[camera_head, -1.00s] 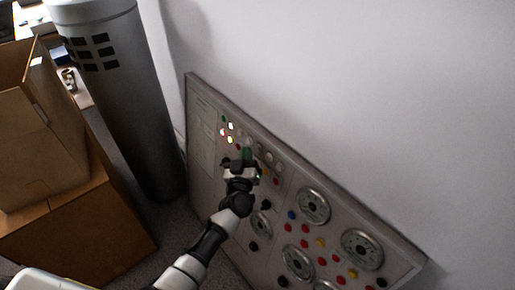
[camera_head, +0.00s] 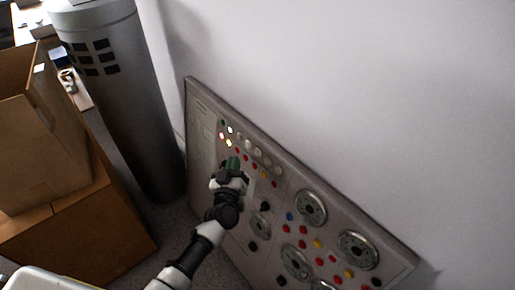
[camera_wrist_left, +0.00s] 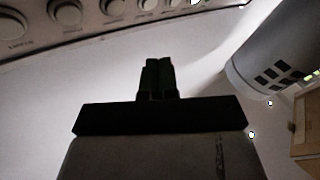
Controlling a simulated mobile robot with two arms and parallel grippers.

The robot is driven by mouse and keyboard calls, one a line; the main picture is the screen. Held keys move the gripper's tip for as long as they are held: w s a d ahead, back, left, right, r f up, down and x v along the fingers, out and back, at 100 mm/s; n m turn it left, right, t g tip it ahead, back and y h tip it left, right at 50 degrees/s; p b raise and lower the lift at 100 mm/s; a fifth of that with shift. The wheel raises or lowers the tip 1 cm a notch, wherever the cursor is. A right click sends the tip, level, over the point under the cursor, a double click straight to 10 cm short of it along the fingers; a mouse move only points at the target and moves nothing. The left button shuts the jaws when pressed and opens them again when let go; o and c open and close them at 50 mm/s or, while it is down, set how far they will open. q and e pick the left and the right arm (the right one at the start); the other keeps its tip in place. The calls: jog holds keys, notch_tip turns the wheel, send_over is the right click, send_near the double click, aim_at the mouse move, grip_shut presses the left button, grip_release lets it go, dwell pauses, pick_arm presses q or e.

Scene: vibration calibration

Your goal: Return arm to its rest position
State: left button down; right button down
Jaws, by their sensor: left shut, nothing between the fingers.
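My left gripper (camera_head: 232,165) is in front of the upper left part of the control panel (camera_head: 205,125) in the head view. Its arm comes up from the bottom of the picture. In the left wrist view the fingers (camera_wrist_left: 158,76) are together and hold nothing. The panel leans by the white wall and carries dials, coloured buttons and lit lamps (camera_head: 229,142). I cannot tell the exact gap between gripper and panel. My right gripper is not in view.
A grey cylinder (camera_head: 125,110) with dark slots stands left of the panel; it also shows in the wrist view (camera_wrist_left: 262,65). Cardboard boxes (camera_head: 85,235) are stacked at the left. The white wall (camera_head: 350,90) is bare. Some grey floor shows between boxes and panel.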

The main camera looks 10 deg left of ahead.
pick_arm(q)
jog(key=s+f+m+g+h+p, duration=0.1)
jog(key=s+f+m+g, duration=0.3)
jog(key=s+f, duration=0.75)
jog(key=s+f+m+g+h+p, duration=0.15)
jog(key=s+f+g, duration=0.5)
jog(key=f, duration=0.95)
jog(key=s+a+f+g, duration=0.2)
jog(key=s+f, duration=0.1)
jog(key=s, duration=0.7)
jog(key=s+a+f+m+g+y, duration=0.1)
jog(key=s+f+g, duration=0.2)
jog(key=s, duration=0.8)
jog(key=s+a+f+g, duration=0.2)
jog(key=s+f, duration=0.3)
jog(key=s, duration=0.5)
jog(key=shift+s+a+f+g+p, duration=0.2)
jog(key=shift+s+a+g+p, duration=0.15)
jog(key=shift+g, duration=0.3)
jog(key=shift+d+m+y, duration=0.1)
jog(key=shift+m+y, duration=0.15)
